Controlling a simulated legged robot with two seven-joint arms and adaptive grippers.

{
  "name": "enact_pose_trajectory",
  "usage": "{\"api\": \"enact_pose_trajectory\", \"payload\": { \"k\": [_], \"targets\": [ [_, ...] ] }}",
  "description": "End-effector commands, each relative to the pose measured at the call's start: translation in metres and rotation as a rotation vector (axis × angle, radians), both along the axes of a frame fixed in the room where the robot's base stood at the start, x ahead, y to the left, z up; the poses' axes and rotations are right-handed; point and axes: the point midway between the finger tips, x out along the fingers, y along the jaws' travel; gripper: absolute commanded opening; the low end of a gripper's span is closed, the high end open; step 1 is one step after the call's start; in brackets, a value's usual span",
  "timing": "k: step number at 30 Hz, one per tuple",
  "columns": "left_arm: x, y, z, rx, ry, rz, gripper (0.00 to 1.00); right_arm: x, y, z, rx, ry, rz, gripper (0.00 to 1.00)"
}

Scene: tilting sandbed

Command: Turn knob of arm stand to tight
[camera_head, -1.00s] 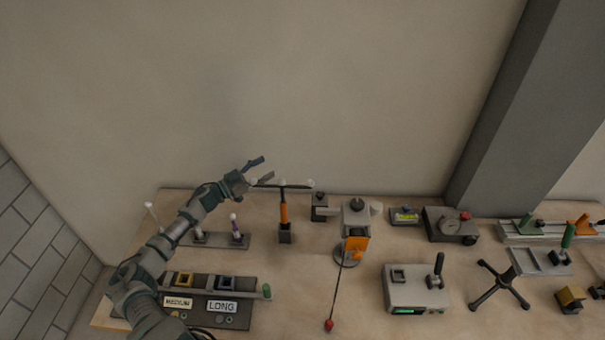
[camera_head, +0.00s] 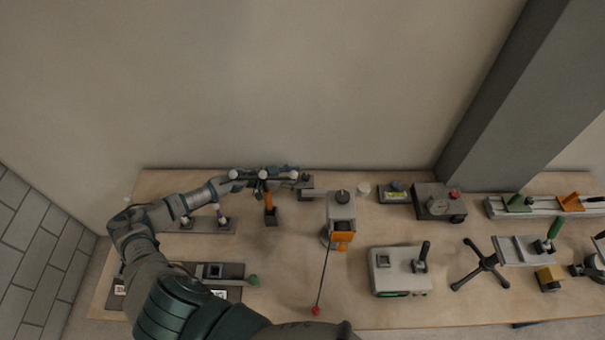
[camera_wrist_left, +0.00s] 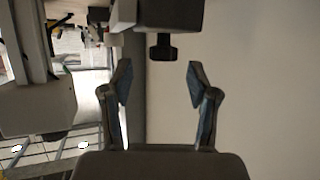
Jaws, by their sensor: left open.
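The arm stand (camera_head: 341,207) is a grey upright block on a round base, with an orange part on its front and a thin rod with a red tip. Its black knob (camera_head: 342,195) sits on top. My left gripper (camera_head: 297,176) is open and empty, left of the stand and apart from it, pointing right. In the left wrist view the open fingers (camera_wrist_left: 158,80) frame the black knob (camera_wrist_left: 162,47), which sits beyond the tips against a grey block (camera_wrist_left: 175,14). Whether the knob is tight or loose cannot be told.
A grey box with a lever (camera_head: 400,270) lies front right. The wall is close behind.

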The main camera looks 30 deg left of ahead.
Motion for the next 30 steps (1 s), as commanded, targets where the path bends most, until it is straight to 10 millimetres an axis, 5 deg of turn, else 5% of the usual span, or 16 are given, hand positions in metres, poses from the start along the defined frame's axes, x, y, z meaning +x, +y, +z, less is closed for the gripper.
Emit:
{"api": "enact_pose_trajectory", "payload": {
  "k": [6,16,23,30],
  "targets": [
    [0.019,-0.016,-0.011,-0.003,0.000,0.001,0.60,0.000,0.002,0.002,-0.002,0.000,-0.001,1.00],
    [0.022,-0.019,-0.013,0.000,0.000,0.001,0.60,0.000,0.002,0.002,0.000,0.000,-0.002,1.00],
    [0.022,-0.020,-0.012,0.000,0.000,0.001,0.02,0.000,0.003,0.002,0.001,0.000,-0.002,1.00],
    [0.022,-0.019,-0.012,-0.001,-0.002,0.001,0.00,0.000,0.003,0.002,0.000,0.000,-0.001,1.00]
  ]
}}
